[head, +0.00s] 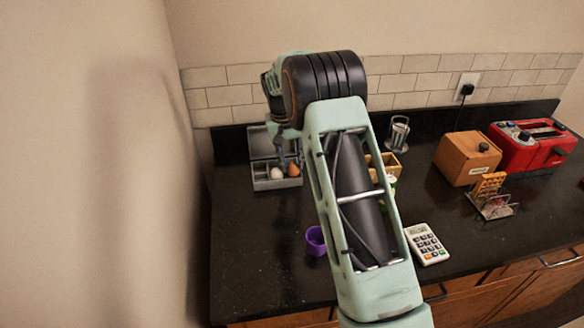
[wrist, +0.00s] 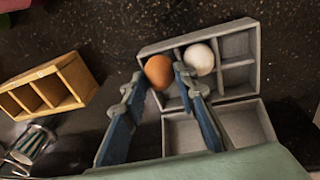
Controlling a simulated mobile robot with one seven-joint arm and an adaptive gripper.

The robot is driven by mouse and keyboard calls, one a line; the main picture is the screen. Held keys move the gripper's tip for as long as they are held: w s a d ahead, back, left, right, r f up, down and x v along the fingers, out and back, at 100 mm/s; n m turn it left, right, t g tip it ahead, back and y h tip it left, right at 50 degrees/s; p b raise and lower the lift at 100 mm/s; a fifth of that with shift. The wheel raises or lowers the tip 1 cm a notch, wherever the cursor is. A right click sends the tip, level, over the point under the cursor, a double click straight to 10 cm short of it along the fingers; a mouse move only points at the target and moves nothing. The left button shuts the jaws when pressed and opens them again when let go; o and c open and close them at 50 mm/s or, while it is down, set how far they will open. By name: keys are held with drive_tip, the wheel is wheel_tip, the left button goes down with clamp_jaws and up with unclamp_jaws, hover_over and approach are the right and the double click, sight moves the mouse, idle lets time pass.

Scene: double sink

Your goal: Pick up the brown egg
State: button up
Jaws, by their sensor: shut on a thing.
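The brown egg (wrist: 158,71) is in a corner compartment of the grey egg box (wrist: 238,72), between my fingertips. My gripper (wrist: 160,80) is shut on the brown egg, one finger on each side of it. A white egg (wrist: 199,59) sits in the compartment beside it, close to one fingertip. In the head view the brown egg (head: 293,170) and white egg (head: 276,174) show at the front of the box (head: 262,184). My gripper (head: 287,160) reaches down to them there, partly hidden by my arm.
A wooden divided box (wrist: 70,82) stands beside the egg box. A purple cup (head: 315,241), a calculator (head: 427,244), a toast rack (head: 491,200), a wooden bread box (head: 467,158) and a red toaster (head: 532,146) stand on the dark counter. The counter's front left is clear.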

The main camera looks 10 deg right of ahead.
drive_tip(key=s+r, duration=0.1)
drive_tip(key=r, duration=0.1)
drive_tip(key=s+r+b, duration=0.1)
drive_tip(key=s+r, duration=0.1)
drive_tip(key=s+d+r, duration=0.1)
drive_tip(key=s+r, duration=0.1)
drive_tip(key=r, duration=0.1)
drive_tip(key=shift+b, duration=0.4)
drive_tip(key=s+r+b, duration=0.1)
drive_tip(key=s+r, duration=0.2)
drive_tip(key=s, duration=0.4)
drive_tip(key=s+r+b, duration=0.1)
drive_tip(key=s+r, duration=0.3)
drive_tip(key=s, duration=0.3)
drive_tip(key=s+f+b, duration=0.6)
drive_tip(key=s, duration=0.1)
drive_tip(key=shift+f+b, duration=1.7)
drive_tip(key=shift+f, duration=0.75)
drive_tip(key=shift+f+b, duration=1.05)
drive_tip(key=shift+f, duration=0.35)
